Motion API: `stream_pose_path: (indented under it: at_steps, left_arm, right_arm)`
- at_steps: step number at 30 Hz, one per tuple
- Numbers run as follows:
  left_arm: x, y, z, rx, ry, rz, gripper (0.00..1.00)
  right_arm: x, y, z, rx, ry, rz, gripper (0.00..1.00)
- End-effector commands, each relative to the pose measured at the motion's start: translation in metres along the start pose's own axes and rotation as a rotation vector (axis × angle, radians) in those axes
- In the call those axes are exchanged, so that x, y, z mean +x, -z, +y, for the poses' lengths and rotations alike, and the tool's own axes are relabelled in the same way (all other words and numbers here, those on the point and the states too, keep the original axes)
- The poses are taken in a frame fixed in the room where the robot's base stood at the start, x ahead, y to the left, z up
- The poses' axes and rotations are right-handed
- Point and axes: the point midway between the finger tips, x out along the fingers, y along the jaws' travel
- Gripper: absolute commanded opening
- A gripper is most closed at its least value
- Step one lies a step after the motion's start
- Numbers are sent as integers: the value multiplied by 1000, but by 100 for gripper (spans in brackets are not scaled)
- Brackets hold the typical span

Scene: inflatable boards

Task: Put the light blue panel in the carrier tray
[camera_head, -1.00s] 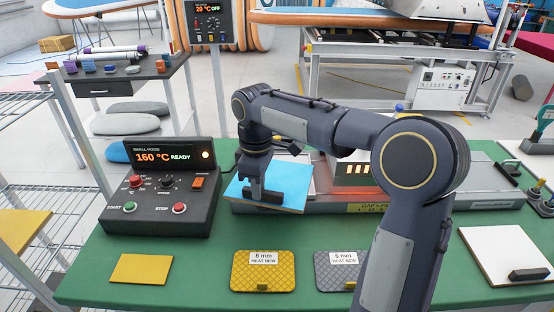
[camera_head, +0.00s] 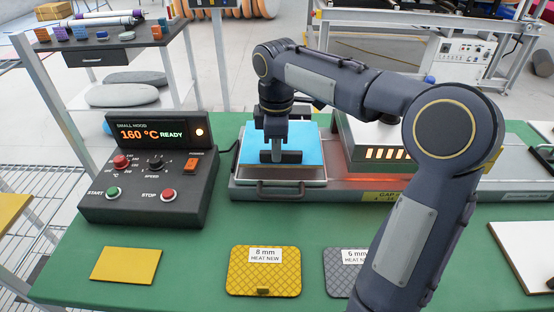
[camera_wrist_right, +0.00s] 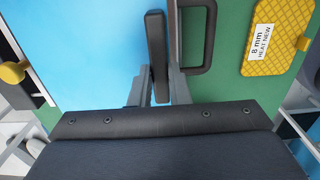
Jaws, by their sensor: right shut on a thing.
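The light blue panel (camera_head: 299,139) lies over the carrier tray (camera_head: 311,178), with the tray's pale rim showing around it. In the head view I cannot tell whether the panel rests on the tray or is just above it. The panel has a dark bar handle (camera_wrist_right: 156,50). My right gripper (camera_head: 277,158) is above the panel's near part and shut on this handle, which sits between the fingers in the right wrist view. The tray's dark front handle (camera_head: 287,190) is free. My left gripper is not in view.
The glowing heating hood (camera_head: 375,150) stands right of the tray. A control box (camera_head: 150,170) reading 160 °C READY stands at the left. A yellow 8 mm pad (camera_head: 264,270), a grey 6 mm pad (camera_head: 345,272) and a plain yellow plate (camera_head: 126,265) lie in front on the green bench (camera_head: 205,260).

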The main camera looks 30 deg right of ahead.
Motion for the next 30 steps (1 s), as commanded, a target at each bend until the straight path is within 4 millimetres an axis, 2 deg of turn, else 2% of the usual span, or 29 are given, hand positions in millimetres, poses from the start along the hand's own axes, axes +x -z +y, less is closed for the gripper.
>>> stream_pose_path:
  at_steps: [7,18,19,23,30]
  left_arm:
    - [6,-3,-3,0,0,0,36]
    - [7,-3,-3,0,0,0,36]
    - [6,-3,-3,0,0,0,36]
    - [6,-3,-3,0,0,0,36]
    - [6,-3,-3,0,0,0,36]
  right_arm:
    - [33,0,0,0,2,-2,0]
    - [38,0,0,1,-1,1,0]
    - [37,0,0,1,0,0,20]
    - [37,0,0,1,1,0,37]
    - [37,0,0,1,1,0,38]
